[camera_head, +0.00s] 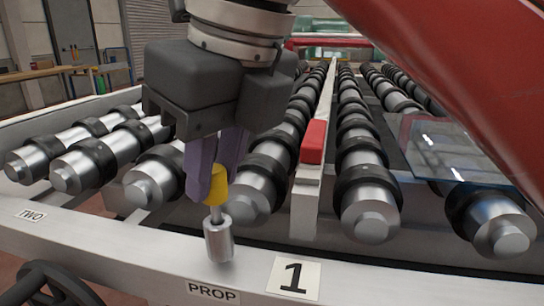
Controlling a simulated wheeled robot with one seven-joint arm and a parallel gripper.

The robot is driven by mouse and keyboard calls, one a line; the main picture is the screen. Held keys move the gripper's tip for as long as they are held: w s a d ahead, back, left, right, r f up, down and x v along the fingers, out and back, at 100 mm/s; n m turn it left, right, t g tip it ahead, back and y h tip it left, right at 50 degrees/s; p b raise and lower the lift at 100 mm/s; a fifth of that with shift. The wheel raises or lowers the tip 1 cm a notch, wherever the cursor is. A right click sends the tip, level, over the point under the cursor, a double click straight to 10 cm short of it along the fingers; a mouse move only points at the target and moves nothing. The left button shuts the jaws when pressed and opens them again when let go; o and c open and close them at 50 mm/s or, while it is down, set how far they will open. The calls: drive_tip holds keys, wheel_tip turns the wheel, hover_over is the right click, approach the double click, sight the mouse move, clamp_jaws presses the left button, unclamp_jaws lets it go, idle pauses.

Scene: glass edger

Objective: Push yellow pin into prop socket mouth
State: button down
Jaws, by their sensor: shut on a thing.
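The yellow pin (213,188) has a yellow head with a thin metal shank below it. My gripper (212,175) is shut on the yellow head and holds the pin upright, shank down. The shank meets the top of a metal cylinder (218,240), which appears to be the prop socket, just above the PROP label (213,291). I cannot tell how deep the shank sits in the mouth of the cylinder. My gripper's fingers hide part of the head.
Metal rollers with black rings (357,180) fill the frame behind. A red block (314,142) sits on a pale rail to the right. A glass pane (455,150) lies over the right rollers. A black handwheel (50,290) is at lower left.

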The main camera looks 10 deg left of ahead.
drive_tip(key=shift+f+b, duration=0.85)
drive_tip(key=shift+f, duration=0.45)
drive_tip(key=c, duration=1.2)
unclamp_jaws()
drive_tip(key=shift+o, duration=0.2)
drive_tip(key=shift+r, duration=0.1)
drive_tip(key=p+v, duration=0.3)
drive_tip(key=v, duration=0.4)
drive_tip(key=shift+r, duration=0.1)
drive_tip(key=shift+d+r+p, duration=0.1)
drive_tip(key=shift+r+p, duration=0.15)
drive_tip(key=shift+p, duration=0.05)
drive_tip(key=shift+s, duration=0.1)
